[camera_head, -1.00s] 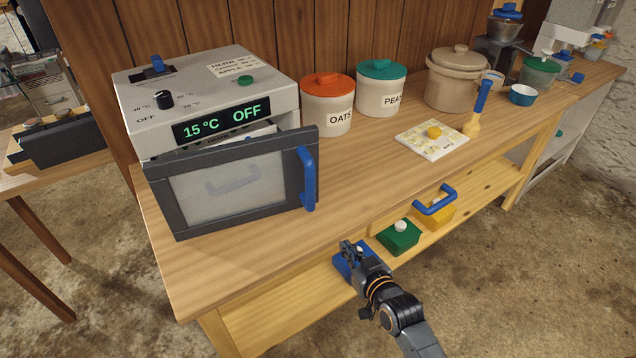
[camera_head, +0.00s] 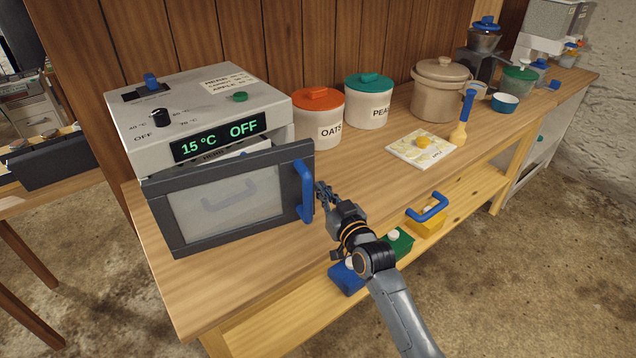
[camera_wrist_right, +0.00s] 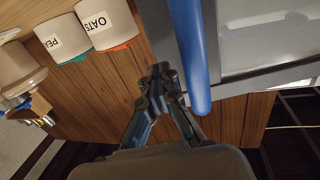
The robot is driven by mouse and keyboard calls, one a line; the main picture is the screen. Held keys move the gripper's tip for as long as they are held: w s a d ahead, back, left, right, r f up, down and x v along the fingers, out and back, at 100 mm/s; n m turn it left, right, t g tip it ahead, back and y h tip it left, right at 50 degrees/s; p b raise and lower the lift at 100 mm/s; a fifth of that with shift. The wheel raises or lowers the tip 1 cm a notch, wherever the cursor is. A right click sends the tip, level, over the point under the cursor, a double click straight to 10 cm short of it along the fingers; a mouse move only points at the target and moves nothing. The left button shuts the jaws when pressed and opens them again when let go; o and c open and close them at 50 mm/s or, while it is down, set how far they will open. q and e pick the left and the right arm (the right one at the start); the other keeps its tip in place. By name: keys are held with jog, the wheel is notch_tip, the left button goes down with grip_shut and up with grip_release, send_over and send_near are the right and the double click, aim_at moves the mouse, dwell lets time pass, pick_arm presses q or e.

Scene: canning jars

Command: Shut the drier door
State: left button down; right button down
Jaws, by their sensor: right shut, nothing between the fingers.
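The drier (camera_head: 200,115) is a light grey box at the left end of the wooden bench, its display reading "15 °C OFF". Its dark-framed door (camera_head: 240,200) with a pale window stands open, swung out in front of the body. A blue vertical handle (camera_head: 304,182) sits on the door's right edge. My right gripper (camera_head: 322,190) is shut and empty, just right of the handle; I cannot tell whether it touches. In the right wrist view, the shut fingertips (camera_wrist_right: 163,72) lie just left of the blue handle (camera_wrist_right: 190,55). My left gripper is not in view.
An oats jar (camera_head: 318,118), a peas jar (camera_head: 368,100) and a stoneware crock (camera_head: 438,92) stand along the back. A patterned board (camera_head: 410,155) lies right of the gripper. Blue (camera_head: 346,278), green (camera_head: 398,243) and yellow (camera_head: 425,225) items are on the lower shelf.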

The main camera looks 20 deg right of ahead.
jog(key=shift+w+a, duration=0.15)
jog(key=shift+w, duration=0.6)
jog(key=shift+w+a, duration=0.1)
jog(key=shift+w, duration=0.6)
